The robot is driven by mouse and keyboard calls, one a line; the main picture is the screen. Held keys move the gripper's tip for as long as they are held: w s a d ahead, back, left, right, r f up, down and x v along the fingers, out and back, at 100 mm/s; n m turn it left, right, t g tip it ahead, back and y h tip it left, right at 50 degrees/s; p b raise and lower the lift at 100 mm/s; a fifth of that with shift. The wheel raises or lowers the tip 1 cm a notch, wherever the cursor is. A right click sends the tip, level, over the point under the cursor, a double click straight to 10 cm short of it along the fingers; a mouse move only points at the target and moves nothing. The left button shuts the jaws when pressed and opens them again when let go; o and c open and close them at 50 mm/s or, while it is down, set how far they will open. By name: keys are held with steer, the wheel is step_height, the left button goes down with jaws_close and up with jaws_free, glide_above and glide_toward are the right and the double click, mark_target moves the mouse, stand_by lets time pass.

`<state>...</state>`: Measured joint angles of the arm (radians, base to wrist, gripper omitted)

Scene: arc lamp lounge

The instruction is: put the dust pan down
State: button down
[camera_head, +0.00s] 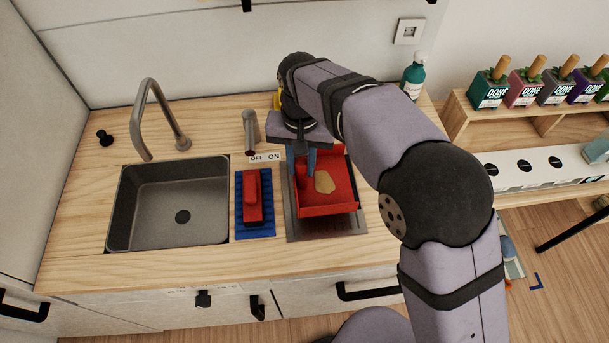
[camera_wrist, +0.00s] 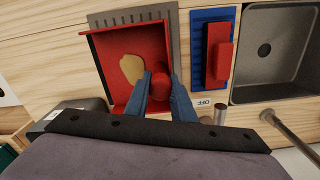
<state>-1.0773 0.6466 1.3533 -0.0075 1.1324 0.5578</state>
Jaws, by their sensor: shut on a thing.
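The red dust pan (camera_head: 337,195) is over the grey metal plate right of the sink in the head view. A tan patch (camera_head: 324,182) lies in it. My gripper (camera_head: 301,172) points down at the pan's left part. In the wrist view the blue fingers (camera_wrist: 160,95) are shut around the red handle of the dust pan (camera_wrist: 115,53). I cannot tell whether the pan touches the grey plate (camera_wrist: 171,25) under it. The pan's far left part is partly hidden by my gripper.
A red brush-like block (camera_head: 252,195) sits on a blue ribbed mat (camera_head: 240,228) beside the plate. The sink (camera_head: 165,228) is left of it, with a faucet (camera_head: 148,115). A green bottle (camera_head: 413,75) stands at the back right. Bare wood lies along the counter's front.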

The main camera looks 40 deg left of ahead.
mark_target(302, 178)
steer(key=shift+f+p, duration=0.7)
steer(key=shift+f, duration=1.9)
steer(key=shift+f, duration=0.1)
steer(key=c, duration=1.5)
jaws_free()
